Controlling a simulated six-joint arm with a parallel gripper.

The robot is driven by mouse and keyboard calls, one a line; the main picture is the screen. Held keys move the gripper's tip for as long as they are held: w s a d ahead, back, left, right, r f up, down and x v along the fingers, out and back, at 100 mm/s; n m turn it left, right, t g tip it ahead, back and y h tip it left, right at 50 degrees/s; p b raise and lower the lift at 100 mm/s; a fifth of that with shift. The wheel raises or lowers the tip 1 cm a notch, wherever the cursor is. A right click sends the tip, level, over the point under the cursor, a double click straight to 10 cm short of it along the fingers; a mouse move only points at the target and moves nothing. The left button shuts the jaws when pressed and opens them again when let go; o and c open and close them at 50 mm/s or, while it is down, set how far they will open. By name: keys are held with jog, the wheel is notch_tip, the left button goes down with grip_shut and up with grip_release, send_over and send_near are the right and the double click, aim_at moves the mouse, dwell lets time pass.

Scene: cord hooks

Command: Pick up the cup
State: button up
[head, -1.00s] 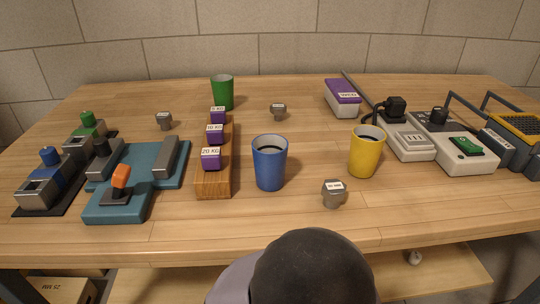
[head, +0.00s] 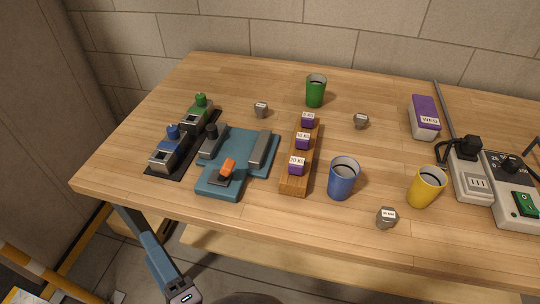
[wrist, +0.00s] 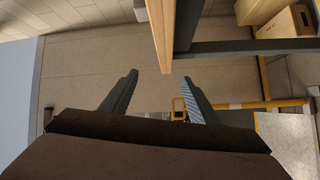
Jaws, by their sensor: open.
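Three cups stand upright on the wooden table in the head view. A blue cup (head: 342,178) is right of the wooden weight block, near the front. A yellow cup (head: 426,187) is further right. A green cup (head: 316,91) stands at the back. Each cup's open top faces up. My gripper (wrist: 160,78) shows in the wrist view with its two fingers apart and nothing between them. It is over the floor by a table edge, away from the cups; no cup shows in the wrist view.
A small grey weight (head: 387,217) lies between the blue and yellow cups, toward the front. A teal fixture (head: 220,184) is at left, power strips (head: 468,180) at right.

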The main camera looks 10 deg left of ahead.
jog(key=w+d+r+t+h+p, duration=0.4)
jog(key=w+d+r+t, duration=0.2)
jog(key=r, duration=0.3)
jog(key=w+d+r+m+t+h+p, duration=0.1)
jog(key=w+d+r+t+h+p, duration=0.15)
jog(key=w+d+h, duration=0.3)
jog(key=n+g+h+p, duration=0.15)
jog(key=h+p, duration=0.45)
jog(key=h, duration=0.8)
send_near(333, 181)
jog(key=shift+g, duration=0.3)
jog(key=w+a+r, duration=0.1)
jog(key=a+r, duration=0.1)
jog(key=w+a+r, duration=0.2)
jog(key=shift+w+a+r, duration=0.1)
jog(key=shift+w+r, duration=0.1)
jog(key=shift+r, duration=0.15)
jog(key=d+g+h, duration=0.1)
jog(key=d+f+g+h, duration=0.1)
jog(key=d+f+g+h+p, duration=0.1)
jog(key=shift+w+d+n+h, duration=0.15)
jog(key=shift+d+n+h, duration=0.1)
jog(key=shift+d+n, duration=0.1)
jog(key=shift+w+d+f+g+h, duration=0.15)
jog(key=shift+d+f+g+h, duration=0.15)
jog(key=shift+f+g, duration=0.3)
jog(key=shift+p+x, duration=1.55)
jog(key=shift+x, duration=1.8)
jog(key=shift+w, duration=0.4)
